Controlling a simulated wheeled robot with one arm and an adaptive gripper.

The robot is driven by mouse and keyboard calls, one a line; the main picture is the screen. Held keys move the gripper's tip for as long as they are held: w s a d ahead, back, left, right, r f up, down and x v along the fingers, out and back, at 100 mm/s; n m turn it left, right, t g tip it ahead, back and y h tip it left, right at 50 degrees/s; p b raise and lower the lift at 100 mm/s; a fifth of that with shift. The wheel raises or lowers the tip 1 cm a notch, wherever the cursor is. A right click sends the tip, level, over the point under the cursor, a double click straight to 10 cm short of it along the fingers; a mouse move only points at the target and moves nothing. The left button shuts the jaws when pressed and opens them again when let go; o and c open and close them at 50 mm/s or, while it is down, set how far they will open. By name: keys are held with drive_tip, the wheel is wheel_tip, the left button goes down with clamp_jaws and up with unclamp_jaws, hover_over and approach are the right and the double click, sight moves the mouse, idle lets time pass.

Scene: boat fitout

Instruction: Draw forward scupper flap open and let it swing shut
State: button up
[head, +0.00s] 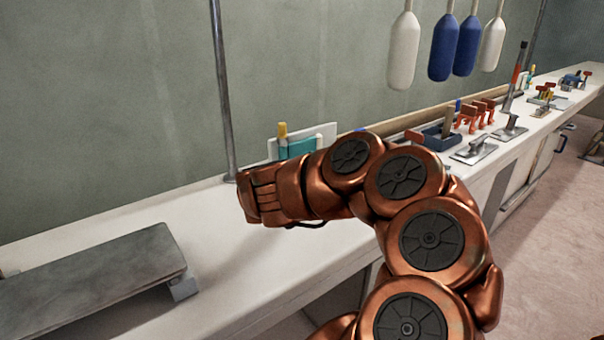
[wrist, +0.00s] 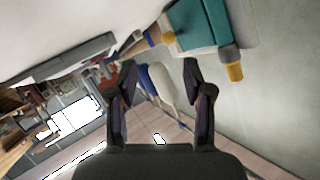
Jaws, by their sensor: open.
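A teal flap (head: 298,146) with a yellow tab (head: 282,130) stands against a white plate (head: 325,132) by the wall, partly hidden behind my arm; I take it for the forward scupper flap. In the wrist view the teal flap (wrist: 203,22) is at the top, with the yellow tab (wrist: 235,72) on its lower right. My gripper (wrist: 160,70) is open, and its fingers are apart from the flap, which lies beyond and above the right finger. Nothing is held between the fingers. The fingers cannot be made out in the head view.
A grey bench-like piece (head: 90,280) stands on the white ledge (head: 225,262) at left. A metal pole (head: 222,90) rises beside my arm. White and blue fenders (head: 443,48) hang at upper right. Cleats, orange clamps (head: 470,115) and tools crowd the ledge at right.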

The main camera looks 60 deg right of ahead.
drive_tip(key=shift+v, duration=2.75)
